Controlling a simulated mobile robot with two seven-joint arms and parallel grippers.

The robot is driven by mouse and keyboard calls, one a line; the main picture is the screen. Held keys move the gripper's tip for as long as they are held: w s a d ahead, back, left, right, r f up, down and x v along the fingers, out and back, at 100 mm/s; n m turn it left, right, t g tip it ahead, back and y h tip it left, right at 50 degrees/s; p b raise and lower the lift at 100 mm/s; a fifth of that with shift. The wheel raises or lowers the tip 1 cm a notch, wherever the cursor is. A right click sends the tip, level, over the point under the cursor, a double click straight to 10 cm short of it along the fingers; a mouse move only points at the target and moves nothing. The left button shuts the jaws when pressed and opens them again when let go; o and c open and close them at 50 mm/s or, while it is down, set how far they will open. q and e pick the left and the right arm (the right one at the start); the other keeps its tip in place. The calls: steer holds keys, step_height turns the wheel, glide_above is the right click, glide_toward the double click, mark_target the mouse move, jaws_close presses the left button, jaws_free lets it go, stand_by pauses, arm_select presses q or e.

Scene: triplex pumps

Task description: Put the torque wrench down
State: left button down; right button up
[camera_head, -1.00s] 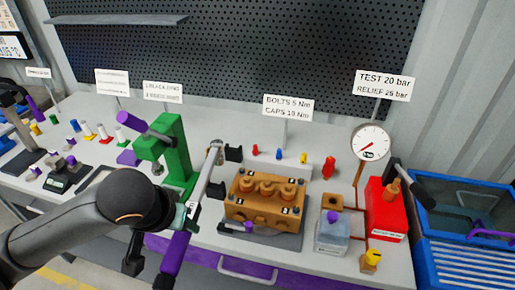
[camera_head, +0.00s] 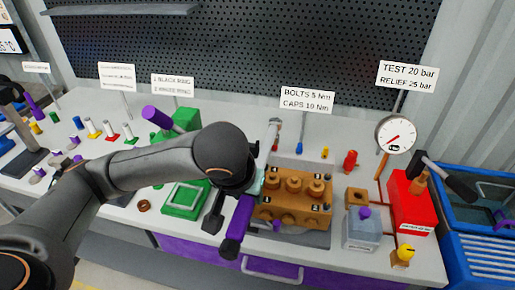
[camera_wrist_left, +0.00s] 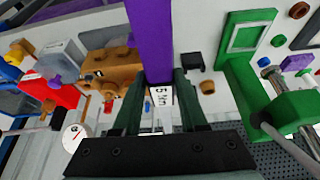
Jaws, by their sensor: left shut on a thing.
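In the head view my left gripper (camera_head: 252,185) is at the left side of the orange-brown pump block (camera_head: 293,208). My arm hides the middle of the wrench. I cannot tell whether it touches the bench or block.
A green press (camera_head: 185,200) stands left of the wrench. Right of the block are a grey box with a purple knob (camera_head: 362,235), a gauge (camera_head: 396,134) and a red pump box (camera_head: 412,205). A brown ring (camera_head: 144,206) lies on bare bench (camera_head: 120,222).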

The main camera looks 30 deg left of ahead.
arm_select(q)
steer(key=shift+w+r, duration=0.15)
steer(key=shift+w, duration=0.15)
steer(key=shift+w+a+f+b, duration=0.15)
steer(key=shift+w+a+f, duration=1.5)
steer(key=shift+f, duration=0.45)
steer(key=shift+w+a+f+b, duration=0.15)
steer(key=shift+w+a+f, duration=1.25)
steer(key=shift+a+f, duration=0.6)
steer(key=shift+w+a+f+b, duration=0.15)
steer(key=shift+w+a+f, duration=1.4)
steer(key=shift+f, duration=0.7)
steer(key=shift+c, duration=2.2)
jaws_free()
steer(key=shift+s+f, duration=0.1)
steer(key=shift+f, duration=0.05)
